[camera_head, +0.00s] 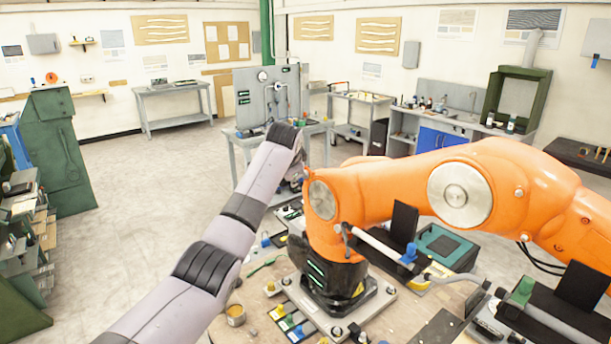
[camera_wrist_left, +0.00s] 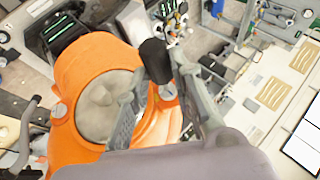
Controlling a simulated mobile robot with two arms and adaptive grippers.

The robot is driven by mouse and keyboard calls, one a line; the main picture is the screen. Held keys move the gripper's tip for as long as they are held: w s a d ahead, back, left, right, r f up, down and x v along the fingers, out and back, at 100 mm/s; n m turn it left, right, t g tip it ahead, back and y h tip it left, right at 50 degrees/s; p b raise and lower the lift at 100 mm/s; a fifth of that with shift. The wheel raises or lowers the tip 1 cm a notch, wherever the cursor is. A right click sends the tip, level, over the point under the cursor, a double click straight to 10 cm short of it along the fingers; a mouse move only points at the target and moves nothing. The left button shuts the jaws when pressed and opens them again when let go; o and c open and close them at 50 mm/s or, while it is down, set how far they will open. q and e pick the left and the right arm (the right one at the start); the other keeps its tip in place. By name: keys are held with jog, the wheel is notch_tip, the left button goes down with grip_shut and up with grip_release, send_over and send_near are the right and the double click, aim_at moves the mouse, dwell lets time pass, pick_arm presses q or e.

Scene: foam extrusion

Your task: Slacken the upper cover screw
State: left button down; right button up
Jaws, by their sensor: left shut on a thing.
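The orange robot arm (camera_head: 400,185) carries a round grey metal cover (camera_head: 322,200). In the left wrist view the cover (camera_wrist_left: 98,100) shows large, with a small round metal screw head (camera_wrist_left: 167,91) at its right and another (camera_wrist_left: 59,110) at its left. My left gripper (camera_wrist_left: 158,85) is shut on a black-handled tool (camera_wrist_left: 154,55), which stands between its fingers close to the right screw head. I cannot tell whether the tool touches the screw. In the head view my left wrist reaches the orange arm's elbow and hides the fingertips. My right gripper is not in view.
The orange arm stands on a black base (camera_head: 330,285) on a crowded workbench (camera_head: 260,305). Open floor (camera_head: 135,220) is at the left.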

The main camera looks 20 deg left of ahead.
pick_arm(q)
jog(key=shift+s, duration=0.1)
jog(key=shift+s+a, duration=0.3)
jog(key=shift+s, duration=0.3)
jog(key=shift+s+a, duration=0.35)
jog(key=shift+s, duration=0.3)
jog(key=shift+s+a, duration=0.3)
jog(key=shift+s, duration=0.3)
jog(key=s+a, duration=0.4)
jog(key=s, duration=0.4)
jog(key=shift+a, duration=0.15)
jog(key=s+a+b, duration=0.1)
jog(key=s+a, duration=0.2)
jog(key=s, duration=0.4)
jog(key=s+a, duration=0.4)
jog(key=s, duration=0.3)
jog(key=shift+b, duration=0.4)
jog(key=shift+f, duration=0.1)
